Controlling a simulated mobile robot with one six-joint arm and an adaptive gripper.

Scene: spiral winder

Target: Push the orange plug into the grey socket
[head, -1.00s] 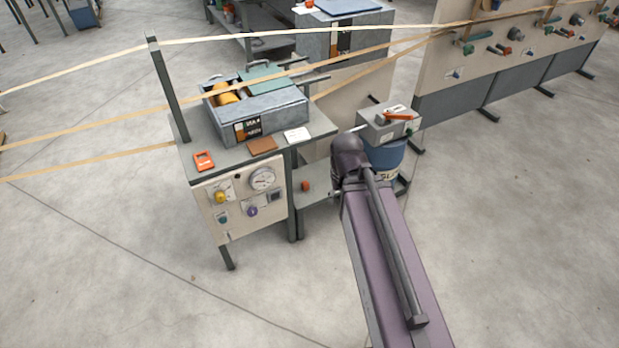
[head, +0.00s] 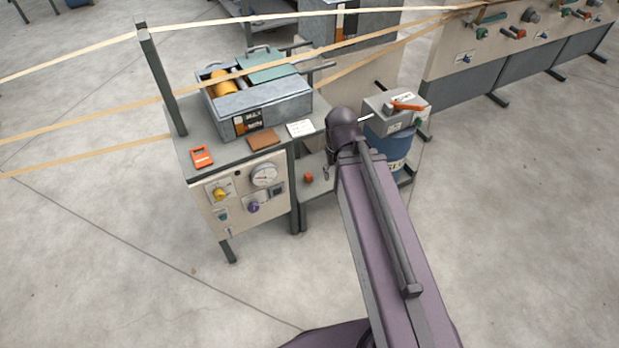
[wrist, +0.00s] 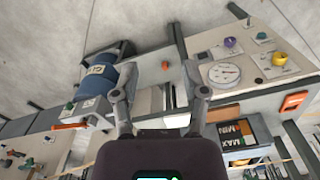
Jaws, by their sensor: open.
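The orange plug (head: 308,177) appears as a small orange block on the low shelf beside the winder's front panel. It also shows in the wrist view (wrist: 165,65), beyond the gap between my fingertips. A dark grey square fitting on the front panel (head: 277,190) looks like the grey socket; it shows at the panel's edge in the wrist view (wrist: 203,55). I cannot be sure that it is the socket.
The panel carries a gauge (head: 264,175), a yellow knob (head: 218,194) and a purple knob (head: 254,207). A grey box with an orange lever (head: 407,106) stands above a blue drum (head: 390,147), close right of my wrist. Tan strips cross above the table. Floor in front is clear.

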